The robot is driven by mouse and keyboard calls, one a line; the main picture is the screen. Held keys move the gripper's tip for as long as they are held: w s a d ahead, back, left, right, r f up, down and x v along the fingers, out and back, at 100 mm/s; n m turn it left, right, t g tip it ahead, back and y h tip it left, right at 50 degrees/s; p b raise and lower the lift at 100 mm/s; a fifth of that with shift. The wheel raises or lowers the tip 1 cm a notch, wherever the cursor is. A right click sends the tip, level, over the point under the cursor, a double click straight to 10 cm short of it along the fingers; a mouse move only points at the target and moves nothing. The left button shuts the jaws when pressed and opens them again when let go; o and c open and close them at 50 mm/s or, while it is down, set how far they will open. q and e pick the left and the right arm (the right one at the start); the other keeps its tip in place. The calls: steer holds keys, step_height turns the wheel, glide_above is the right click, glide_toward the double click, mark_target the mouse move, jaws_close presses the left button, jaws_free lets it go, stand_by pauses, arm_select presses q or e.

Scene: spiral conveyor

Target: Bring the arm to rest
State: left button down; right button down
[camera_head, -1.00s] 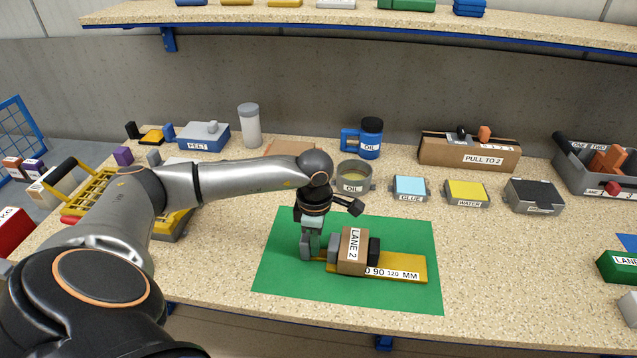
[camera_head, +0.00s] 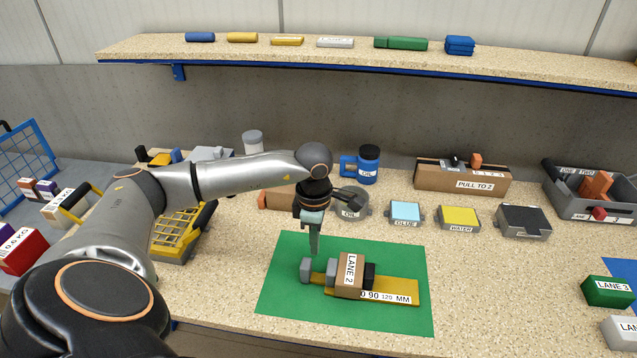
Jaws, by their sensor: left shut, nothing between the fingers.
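My left arm comes in from the left and reaches over the workbench. My left gripper (camera_head: 314,247) points down, shut and empty, just above and behind the grey left end of the LANE 2 assembly. That assembly is a brown block labelled LANE 2 (camera_head: 350,274) with grey and dark round parts. It lies on a yellow measuring plate (camera_head: 400,292) marked 90 and 120 MM, on the green mat (camera_head: 290,305). My right gripper is not in view.
Behind the mat stand an OIL tin (camera_head: 352,205), a blue OIL bottle (camera_head: 368,165), a GLUE pad (camera_head: 405,213), a WATER pad (camera_head: 458,218) and a PULL TO 2 box (camera_head: 462,179). A yellow basket (camera_head: 175,235) sits left.

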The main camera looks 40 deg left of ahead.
arm_select(q)
steer(key=shift+r, duration=0.25)
steer(key=s+d+n+h+p, duration=0.25)
steer(key=d+h, duration=0.85)
steer(key=d, duration=1.3)
steer(key=w+d+r+n+t+h, duration=0.1)
steer(key=d+r+n+t+h, duration=0.6)
steer(key=n, duration=0.6)
steer(key=w+a+f+n+t+y+p, duration=0.1)
steer(key=a+f+n+t+y, duration=0.3)
steer(key=n, duration=0.5)
steer(key=a+f+n+t+y+p, duration=0.1)
steer(key=a+f+n+t+y, duration=0.2)
steer(key=n+y, duration=0.45)
steer(key=s+a+f+n+g+y, duration=0.1)
steer(key=s+f+n+g+y, duration=0.1)
steer(key=s+f+n, duration=0.4)
steer(key=s+a+f+n+g+y, duration=0.2)
steer(key=s+f+n, duration=0.4)
steer(key=f+n, duration=0.1)
steer(key=shift+s+a+f+g, duration=0.25)
steer(key=shift+a+f+g, duration=0.05)
steer(key=shift+f, duration=0.05)
